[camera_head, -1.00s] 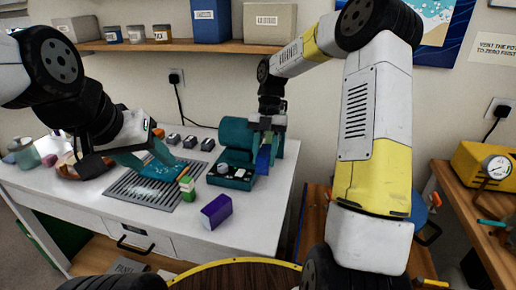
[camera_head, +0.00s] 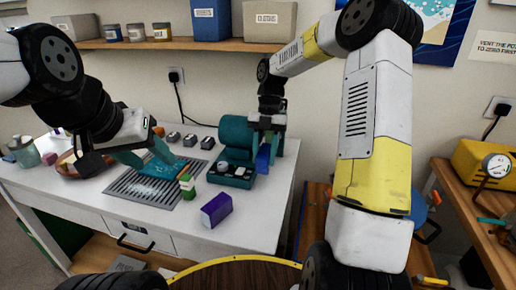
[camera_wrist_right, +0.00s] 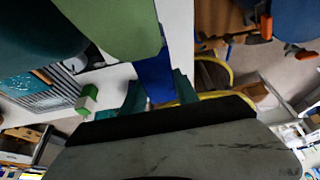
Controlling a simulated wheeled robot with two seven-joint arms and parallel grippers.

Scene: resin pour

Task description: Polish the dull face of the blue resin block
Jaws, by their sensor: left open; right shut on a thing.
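The blue resin block (camera_head: 263,158) is in my right gripper (camera_head: 266,140), at the right side of the teal machine (camera_head: 237,135). In the right wrist view the block (camera_wrist_right: 154,76) sits between the teal fingers, close to a rounded green part (camera_wrist_right: 122,25). I cannot tell whether they touch, and the dull face cannot be made out. My left gripper (camera_head: 148,154) is open over the metal grate (camera_head: 128,186), by a bright blue sheet-like piece (camera_head: 163,168) lying there.
A small green-and-white block (camera_head: 187,187) stands at the grate's right edge. A purple box (camera_head: 216,210) lies near the front of the white table (camera_head: 255,222). Jars (camera_head: 22,152) and a brown bowl (camera_head: 80,165) are at the left. A side bench with a yellow gauge box (camera_head: 485,165) is at the right.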

